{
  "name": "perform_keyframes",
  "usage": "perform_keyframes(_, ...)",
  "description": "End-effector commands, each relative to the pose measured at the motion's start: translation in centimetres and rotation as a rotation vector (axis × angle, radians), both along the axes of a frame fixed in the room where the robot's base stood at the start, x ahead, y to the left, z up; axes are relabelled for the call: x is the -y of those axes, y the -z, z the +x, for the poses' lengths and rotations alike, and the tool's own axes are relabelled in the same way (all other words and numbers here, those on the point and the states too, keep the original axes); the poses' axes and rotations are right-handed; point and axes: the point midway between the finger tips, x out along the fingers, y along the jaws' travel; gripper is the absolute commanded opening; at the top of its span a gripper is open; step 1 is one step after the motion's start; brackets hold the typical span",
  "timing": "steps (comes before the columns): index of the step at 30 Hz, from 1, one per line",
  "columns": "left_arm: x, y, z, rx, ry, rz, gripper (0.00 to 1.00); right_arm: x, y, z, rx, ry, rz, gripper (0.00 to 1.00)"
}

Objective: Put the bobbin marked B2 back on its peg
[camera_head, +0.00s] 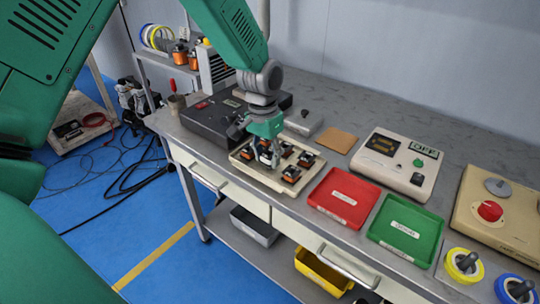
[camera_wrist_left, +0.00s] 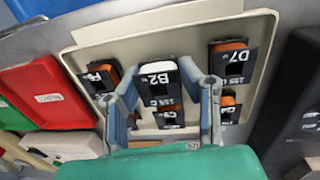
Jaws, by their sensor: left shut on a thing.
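My left gripper (camera_head: 268,157) is over the cream tray (camera_head: 243,160) on the bench. In the left wrist view, its two grey-blue fingers (camera_wrist_left: 160,85) are shut on the sides of the black bobbin marked B2 (camera_wrist_left: 157,72), which has a pale top edge. B2 looks larger than its neighbours, so it seems to be above the tray. I cannot tell its exact height. Other black bobbins with orange windings stand in the tray, including one marked D7 (camera_wrist_left: 232,62). B2 partly covers one behind it. No bare peg shows clearly. My right gripper is out of view.
A red tray (camera_head: 345,185) and a green tray (camera_head: 408,215) lie right of the cream tray. A dark box (camera_head: 212,123) stands close on its left. A grey block (camera_head: 303,122) and a brown pad (camera_head: 336,140) lie behind. The bench's front edge is close.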

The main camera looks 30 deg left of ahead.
Motion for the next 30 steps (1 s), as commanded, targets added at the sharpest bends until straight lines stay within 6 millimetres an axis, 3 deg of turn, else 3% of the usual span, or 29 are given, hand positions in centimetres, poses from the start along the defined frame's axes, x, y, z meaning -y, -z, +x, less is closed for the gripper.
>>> perform_keyframes(18,-0.5,0.0,0.0,0.0,0.001,0.0,0.0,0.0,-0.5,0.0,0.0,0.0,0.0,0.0)
perform_keyframes(30,-0.4,1.1,0.0,-0.001,0.001,0.0,0.0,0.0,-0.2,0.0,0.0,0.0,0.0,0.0)
